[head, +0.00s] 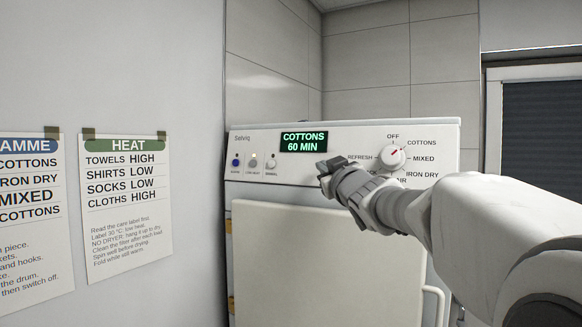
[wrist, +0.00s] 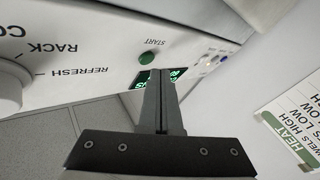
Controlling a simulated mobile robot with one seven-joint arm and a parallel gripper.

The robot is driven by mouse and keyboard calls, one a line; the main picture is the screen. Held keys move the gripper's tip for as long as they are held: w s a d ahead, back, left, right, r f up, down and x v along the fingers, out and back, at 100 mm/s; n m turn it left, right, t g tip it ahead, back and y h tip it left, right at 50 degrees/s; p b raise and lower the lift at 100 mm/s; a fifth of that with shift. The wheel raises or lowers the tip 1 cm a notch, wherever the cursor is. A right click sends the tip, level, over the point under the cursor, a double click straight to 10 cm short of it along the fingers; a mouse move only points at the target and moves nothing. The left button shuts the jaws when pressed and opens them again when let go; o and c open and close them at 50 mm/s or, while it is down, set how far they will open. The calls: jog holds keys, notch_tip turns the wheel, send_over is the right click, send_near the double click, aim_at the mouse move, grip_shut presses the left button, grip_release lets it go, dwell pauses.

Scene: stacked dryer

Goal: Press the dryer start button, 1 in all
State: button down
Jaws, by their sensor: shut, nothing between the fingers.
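The dryer start button is a round green button (wrist: 147,58) under the label START in the wrist view. In the head view I cannot see it; my arm may cover it. My gripper (head: 323,168) is in front of the panel, below the display. In the wrist view its shut fingertips (wrist: 160,74) overlap the display, just below and right of the button in the picture. I cannot tell whether they touch the panel. The display (head: 304,142) reads COTTONS 60 MIN. The dial (head: 392,157) has its red mark towards COTTONS.
The white door (head: 310,265) is below, with a handle (head: 435,300) at right. A HEAT sheet (head: 127,205) hangs on the left wall.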

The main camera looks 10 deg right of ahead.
jog(key=shift+w+d, duration=0.1)
dwell(0.3)
jog(key=shift+w+d+p, duration=0.15)
jog(key=shift+w+p, duration=0.1)
jog(key=shift+p, duration=0.1)
jog(key=shift+w+d+f, duration=0.15)
jog(key=shift+w+d, duration=0.05)
jog(key=shift+w, duration=0.05)
dwell(0.7)
jog(key=shift+s, duration=0.1)
jog(key=shift+s+a+b, duration=0.3)
jog(key=shift+s+a, duration=0.15)
jog(key=shift+s, duration=0.05)
